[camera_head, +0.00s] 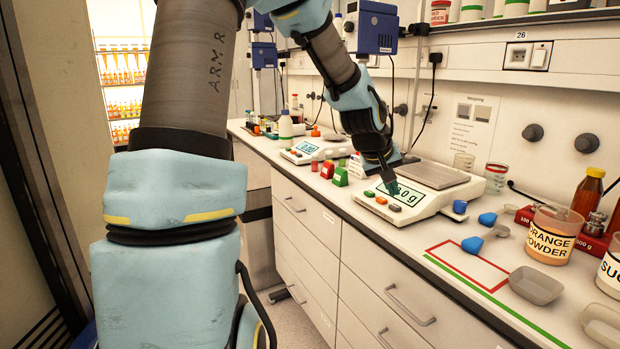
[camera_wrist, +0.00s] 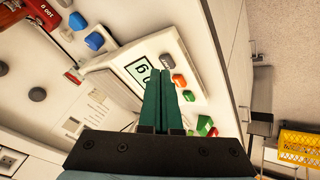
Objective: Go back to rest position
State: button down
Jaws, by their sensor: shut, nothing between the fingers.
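My gripper (camera_head: 389,181) is over the front of the white digital scale (camera_head: 437,203), close in front of its lit display (camera_head: 401,193). In the wrist view my gripper (camera_wrist: 166,88) shows two green fingers pressed together with nothing held between them. The scale (camera_wrist: 118,84) lies behind the fingers there, and they cover part of its display. My arm reaches across from the upper middle of the head view. Whether the fingertips touch the scale cannot be told.
An orange powder jar (camera_head: 552,236), a grey weighing tray (camera_head: 536,285) and blue scoops (camera_head: 472,244) are on the bench at right. A second scale (camera_head: 314,148) and small red and green blocks (camera_head: 340,176) stand to the left. Drawers (camera_head: 358,265) run below the bench edge.

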jog(key=s+a+f+g+y, duration=0.1)
jog(key=s+a+f, duration=0.1)
jog(key=s+a, duration=0.3)
jog(key=s+a+f+g+y, duration=0.1)
jog(key=s+a, duration=0.5)
jog(key=a, duration=0.6)
jog(key=s+a+f+g+y, duration=0.1)
jog(key=s+a+f+y, duration=0.2)
jog(key=a, duration=0.6)
jog(key=s+f, duration=0.1)
jog(key=s, duration=0.1)
jog(key=shift+s+g, duration=0.3)
